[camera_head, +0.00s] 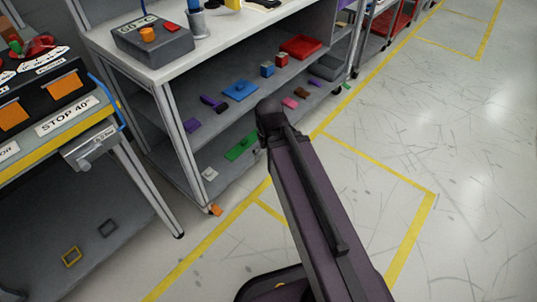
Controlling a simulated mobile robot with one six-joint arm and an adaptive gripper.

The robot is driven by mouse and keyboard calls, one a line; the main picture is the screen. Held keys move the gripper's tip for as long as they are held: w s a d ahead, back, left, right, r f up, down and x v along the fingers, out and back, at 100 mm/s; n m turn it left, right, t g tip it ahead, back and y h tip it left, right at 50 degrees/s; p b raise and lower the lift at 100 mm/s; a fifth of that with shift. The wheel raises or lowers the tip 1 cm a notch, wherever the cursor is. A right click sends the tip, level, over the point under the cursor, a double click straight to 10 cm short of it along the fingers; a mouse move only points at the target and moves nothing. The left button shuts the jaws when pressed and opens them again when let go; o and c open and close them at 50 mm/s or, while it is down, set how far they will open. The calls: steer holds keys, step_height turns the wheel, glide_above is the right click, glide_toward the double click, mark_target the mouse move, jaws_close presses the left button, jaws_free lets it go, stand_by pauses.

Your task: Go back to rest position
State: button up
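My arm's dark links rise from the bottom middle of the head view to a rounded joint near the workbench shelves. My gripper does not show, so I cannot see whether it holds anything. The dashboard module (50,92), with orange panels and a "STOP 40" label, stands on the bench at the left. My arm is well to the right of it, with a visible gap between them.
A white workbench (215,45) carries a grey control box (152,42) with an orange button. Its shelves hold a red tray (300,47), a blue part (240,90) and a green part (242,146). Open floor (450,150) with yellow lines lies at the right.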

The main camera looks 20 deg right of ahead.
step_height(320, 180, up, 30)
steer(key=p, duration=3)
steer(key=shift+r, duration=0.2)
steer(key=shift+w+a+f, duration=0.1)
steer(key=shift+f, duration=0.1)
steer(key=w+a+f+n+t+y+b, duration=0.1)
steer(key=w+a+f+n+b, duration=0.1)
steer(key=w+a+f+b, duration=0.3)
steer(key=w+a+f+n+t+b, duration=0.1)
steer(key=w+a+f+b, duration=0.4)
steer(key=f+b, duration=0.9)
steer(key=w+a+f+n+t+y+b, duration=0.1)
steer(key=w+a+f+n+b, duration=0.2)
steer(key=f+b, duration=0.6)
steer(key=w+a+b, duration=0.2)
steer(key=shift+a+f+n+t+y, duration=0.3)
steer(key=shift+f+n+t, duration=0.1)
glide_toward(192, 123)
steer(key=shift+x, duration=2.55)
